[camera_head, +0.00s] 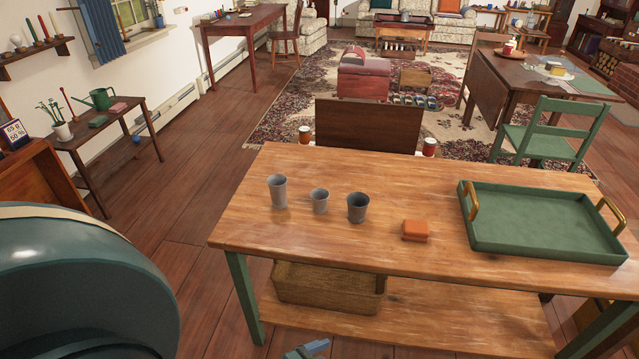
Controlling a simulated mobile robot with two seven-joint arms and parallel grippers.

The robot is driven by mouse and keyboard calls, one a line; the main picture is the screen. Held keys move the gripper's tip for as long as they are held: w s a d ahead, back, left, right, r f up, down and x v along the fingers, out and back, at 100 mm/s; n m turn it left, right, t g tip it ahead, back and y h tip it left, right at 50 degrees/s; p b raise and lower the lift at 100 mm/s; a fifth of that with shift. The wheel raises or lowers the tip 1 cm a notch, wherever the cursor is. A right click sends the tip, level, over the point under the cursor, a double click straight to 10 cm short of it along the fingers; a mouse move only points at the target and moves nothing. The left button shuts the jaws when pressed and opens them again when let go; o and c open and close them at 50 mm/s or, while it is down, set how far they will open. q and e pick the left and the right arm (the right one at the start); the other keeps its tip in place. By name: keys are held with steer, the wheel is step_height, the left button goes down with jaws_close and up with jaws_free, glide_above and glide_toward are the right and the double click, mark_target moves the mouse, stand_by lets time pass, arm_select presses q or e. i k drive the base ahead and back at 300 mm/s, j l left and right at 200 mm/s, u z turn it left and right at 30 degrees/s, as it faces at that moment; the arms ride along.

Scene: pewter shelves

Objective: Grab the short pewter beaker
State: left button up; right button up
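Three grey metal cups stand upright in a row on the left part of the wooden table (330,238). The tall pewter beaker (277,191) is at the left. The short pewter beaker (320,201) is in the middle, lower and light grey, with free gaps on both sides. A darker, wider cup (357,208) stands to its right.
An orange block (414,231) lies right of the cups. A green tray (545,222) with brass handles fills the table's right side. A wicker basket (328,287) sits on the lower shelf. A large teal rounded shape hides the lower left. The table front before the cups is clear.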

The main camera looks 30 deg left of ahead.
mark_target(320, 197)
steer(key=u, duration=1.1)
